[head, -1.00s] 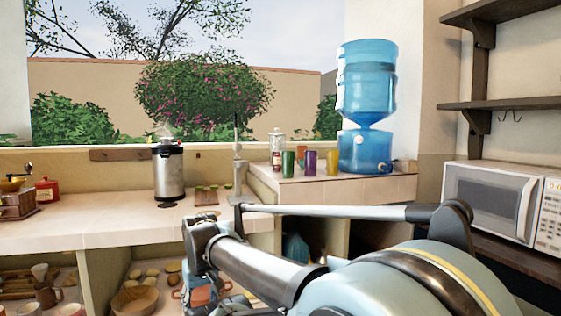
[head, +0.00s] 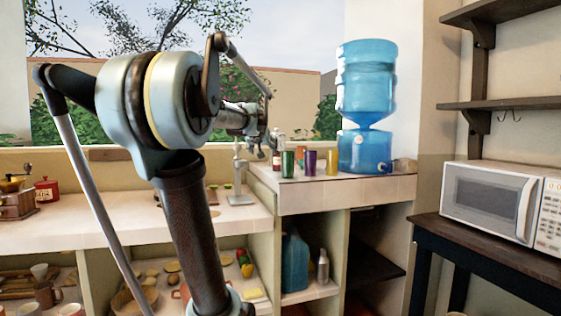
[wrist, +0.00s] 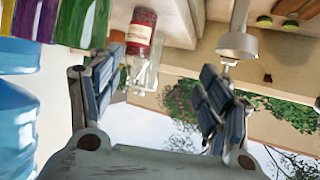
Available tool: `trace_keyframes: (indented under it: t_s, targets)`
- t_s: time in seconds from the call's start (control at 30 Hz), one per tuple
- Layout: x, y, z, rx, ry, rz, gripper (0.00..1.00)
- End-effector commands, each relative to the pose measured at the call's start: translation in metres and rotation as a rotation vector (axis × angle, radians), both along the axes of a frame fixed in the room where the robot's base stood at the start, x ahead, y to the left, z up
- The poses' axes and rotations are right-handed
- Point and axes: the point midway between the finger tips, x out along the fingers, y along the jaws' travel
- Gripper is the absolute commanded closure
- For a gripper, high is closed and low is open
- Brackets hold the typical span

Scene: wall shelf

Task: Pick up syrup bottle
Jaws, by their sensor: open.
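The syrup bottle (head: 278,161) stands upright on the raised tiled ledge, left of the green cup, partly covered by my gripper in the head view. In the wrist view, which is upside down, the bottle (wrist: 140,38) shows a red lower part with a label and a clear upper part. My gripper (wrist: 162,70) is open and empty. The bottle lies ahead of the jaws, nearer the left finger. In the head view my gripper (head: 264,148) is at the bottle's upper left; the exact gap is hard to tell.
A green cup (head: 288,164), purple cup (head: 310,163) and orange cup (head: 332,162) stand beside the bottle. The blue water dispenser (head: 365,150) is to their right. A metal stand (head: 239,185) is on the lower counter at left. A microwave (head: 490,203) is far right.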

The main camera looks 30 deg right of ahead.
Motion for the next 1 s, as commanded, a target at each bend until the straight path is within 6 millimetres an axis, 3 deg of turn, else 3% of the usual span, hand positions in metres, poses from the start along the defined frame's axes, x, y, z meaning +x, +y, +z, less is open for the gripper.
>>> trace_keyframes:
  t_s: [0.03, 0.1, 0.23, 1.0]
  targets:
    - [0.001, -0.017, 0.011, -0.014, -0.018, -0.021, 0.29]
    - [0.001, -0.031, 0.021, -0.029, -0.038, -0.038, 0.29]
    - [0.003, -0.043, 0.026, -0.038, -0.048, -0.052, 0.29]
    - [0.074, -0.104, -0.013, -0.037, -0.048, -0.050, 0.29]
